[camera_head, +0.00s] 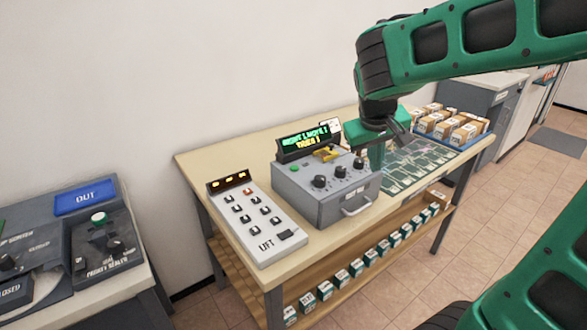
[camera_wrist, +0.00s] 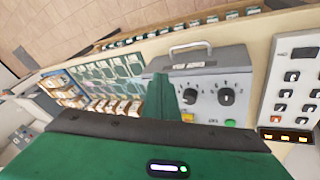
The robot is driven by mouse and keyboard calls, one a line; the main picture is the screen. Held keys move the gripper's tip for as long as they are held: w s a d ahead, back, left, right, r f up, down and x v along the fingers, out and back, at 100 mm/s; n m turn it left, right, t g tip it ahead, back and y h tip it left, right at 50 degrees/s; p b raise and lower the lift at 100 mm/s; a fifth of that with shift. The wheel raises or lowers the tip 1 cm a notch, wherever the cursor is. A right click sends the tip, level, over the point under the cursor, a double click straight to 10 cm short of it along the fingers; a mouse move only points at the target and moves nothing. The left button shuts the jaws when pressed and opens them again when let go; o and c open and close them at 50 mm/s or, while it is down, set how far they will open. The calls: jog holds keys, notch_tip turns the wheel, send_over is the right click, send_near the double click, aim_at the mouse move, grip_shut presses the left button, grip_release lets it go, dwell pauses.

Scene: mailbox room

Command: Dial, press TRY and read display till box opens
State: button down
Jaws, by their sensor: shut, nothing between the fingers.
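The grey box (camera_head: 325,190) stands on the table with a handle on its front, and it looks shut. Three black dials sit on its sloped top: left (camera_head: 319,181), middle (camera_head: 339,171) and right (camera_head: 358,163). A green button (camera_head: 294,168) and a yellow piece (camera_head: 325,155) lie behind them. The display (camera_head: 308,141) shows green text, too blurred to read surely, above a yellow line like "TRIES 1". My gripper (camera_head: 376,158) is shut and empty at the box's right end. In the wrist view my gripper (camera_wrist: 161,92) hides one dial; two dials (camera_wrist: 227,97) and the green button (camera_wrist: 231,123) show.
A white keypad panel (camera_head: 262,232) with several buttons stands left of the box. A dark green gridded mat (camera_head: 415,160) lies right of it, then a blue tray (camera_head: 456,142) of small cartons. A dark console (camera_head: 85,225) is at far left. The table's front edge is close.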

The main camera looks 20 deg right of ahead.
jog(key=w+a+r+n+t, duration=0.2)
jog(key=w+a, duration=0.5)
jog(key=w, duration=0.1)
notch_tip(320, 180, up, 3)
jog(key=n+t, duration=0.2)
send_over(293, 169)
jog(key=shift+s+r+h, duration=0.1)
jog(key=shift+h, duration=0.2)
jog(key=shift+f, duration=4.45)
jog(key=shift+s+f, duration=0.1)
jog(key=shift+f, duration=0.7)
jog(key=shift+r, duration=0.9)
